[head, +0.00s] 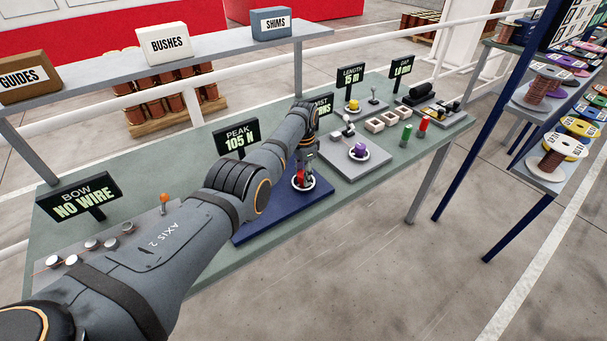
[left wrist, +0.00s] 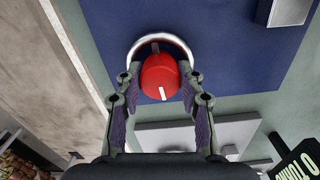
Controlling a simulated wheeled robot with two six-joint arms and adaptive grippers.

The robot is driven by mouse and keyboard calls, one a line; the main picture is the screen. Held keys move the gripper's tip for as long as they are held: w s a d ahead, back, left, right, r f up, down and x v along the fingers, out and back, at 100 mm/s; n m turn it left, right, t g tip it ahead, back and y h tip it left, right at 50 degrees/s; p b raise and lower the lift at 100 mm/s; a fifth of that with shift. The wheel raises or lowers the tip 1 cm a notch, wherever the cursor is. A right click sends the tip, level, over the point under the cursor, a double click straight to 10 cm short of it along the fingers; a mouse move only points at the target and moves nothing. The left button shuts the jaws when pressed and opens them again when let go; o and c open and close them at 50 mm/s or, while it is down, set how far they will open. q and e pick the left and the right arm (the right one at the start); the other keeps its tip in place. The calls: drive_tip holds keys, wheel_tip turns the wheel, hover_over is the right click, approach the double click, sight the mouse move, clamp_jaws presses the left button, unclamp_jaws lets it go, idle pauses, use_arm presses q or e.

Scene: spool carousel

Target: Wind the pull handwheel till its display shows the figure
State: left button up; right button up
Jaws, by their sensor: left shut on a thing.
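The pull handwheel is a white ring (head: 322,188) with a red knob (head: 298,179) on a dark blue base plate (head: 262,226). My left gripper (head: 304,176) reaches down over it and is shut on the red knob. In the left wrist view the red knob (left wrist: 160,77) sits between the two fingers, with a white mark on its near side. The white ring (left wrist: 160,38) shows behind it. The display behind the blue plate (head: 237,137) reads "PEAK 105 N". My gripper hides part of the wheel. My right gripper is not in view.
A "BOW NO WIRE" sign (head: 77,200) and several silver buttons stand at the left. A grey plate with a purple knob (head: 359,150) lies right of the wheel; another sign is partly hidden by my arm. Racks of spools (head: 557,157) stand at the right.

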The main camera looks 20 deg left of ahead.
use_arm(q)
drive_tip(key=m, duration=0.3)
drive_tip(key=shift+m, duration=2)
drive_tip(key=o, duration=1.2)
drive_tip(key=shift+c, duration=0.2)
wheel_tip(320, 180, up, 12)
